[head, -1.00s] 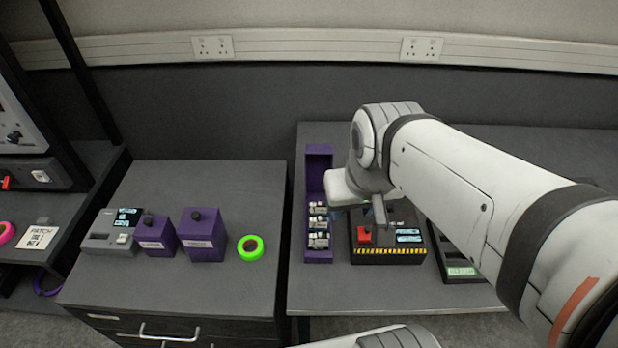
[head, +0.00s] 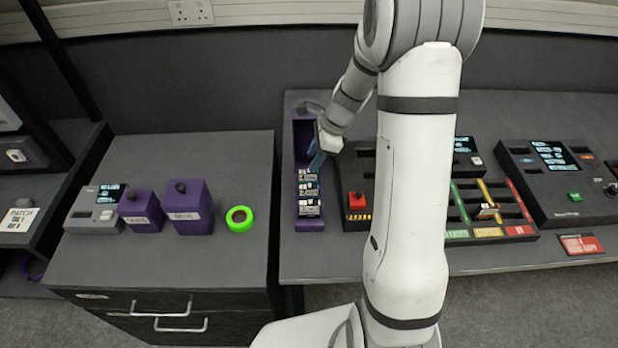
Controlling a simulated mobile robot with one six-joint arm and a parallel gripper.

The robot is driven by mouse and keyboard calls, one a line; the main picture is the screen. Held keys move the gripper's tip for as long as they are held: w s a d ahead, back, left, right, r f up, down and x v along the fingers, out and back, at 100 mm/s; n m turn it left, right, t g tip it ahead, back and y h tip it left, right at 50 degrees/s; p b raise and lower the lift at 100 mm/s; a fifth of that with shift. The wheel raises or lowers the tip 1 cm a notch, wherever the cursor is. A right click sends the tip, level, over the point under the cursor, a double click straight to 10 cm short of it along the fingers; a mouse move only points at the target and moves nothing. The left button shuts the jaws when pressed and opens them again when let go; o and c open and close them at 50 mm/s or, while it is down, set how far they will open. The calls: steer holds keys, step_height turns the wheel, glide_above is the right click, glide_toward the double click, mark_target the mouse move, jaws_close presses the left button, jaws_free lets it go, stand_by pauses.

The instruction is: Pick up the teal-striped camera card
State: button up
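Several small white-and-dark cards (head: 309,208) stand in a row in the near part of the narrow purple rack (head: 316,224). Their stripes are too small to read surely; a teal tint shows around the middle of the row, so I cannot single out the teal-striped camera card. My gripper (head: 317,161) is over the rack, just behind the row of cards. A bluish piece shows at its tip; I cannot tell whether this is a finger or something held. The gap between the fingers is not clear, and my arm hides part of the bench to the right.
A black device with a red button (head: 357,200) stands right of the rack. A tray with green, yellow and red labels (head: 488,232) and a dark console (head: 560,190) are farther right. Purple boxes (head: 188,212) and a green tape ring (head: 239,219) sit on the left cabinet.

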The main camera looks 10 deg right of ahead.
mark_target(306, 175)
steer(key=shift+w+f, duration=0.2)
steer(key=shift+f, duration=0.3)
steer(key=p+x, duration=0.1)
steer(key=x, duration=0.6)
steer(key=shift+s+f, duration=0.15)
steer(key=shift+f, duration=0.15)
steer(key=shift+d, duration=0.1)
steer(key=shift+c, duration=0.4)
jaws_close()
